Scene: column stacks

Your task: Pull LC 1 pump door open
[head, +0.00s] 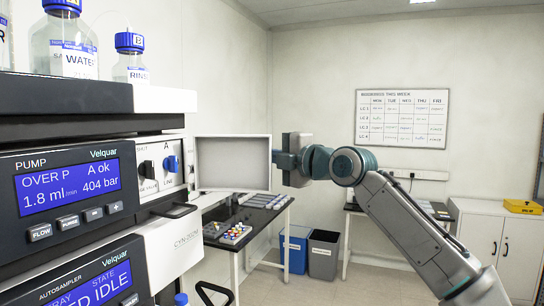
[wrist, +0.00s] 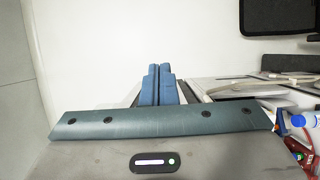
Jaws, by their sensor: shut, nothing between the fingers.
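The LC pump (head: 70,185) is at the left in the head view, with a lit blue display reading 404 bar. A pale rectangular panel with a raised grey rim (head: 233,163), which looks like the pump door swung open, stands out to the right of the pump front. A recess with a black and a blue knob (head: 160,167) shows uncovered beside it. My gripper (head: 278,160) is at the panel's right edge; its fingertips are partly hidden and contact is unclear. In the wrist view its blue fingers (wrist: 157,84) are together and empty, before a white surface.
Bottles (head: 72,45) stand on top of the stack. The autosampler (head: 75,280) is below the pump. A dark bench (head: 225,222) with vials and trays is beyond. Blue and grey bins (head: 297,250) stand on the floor. A white cabinet (head: 485,235) is at the right.

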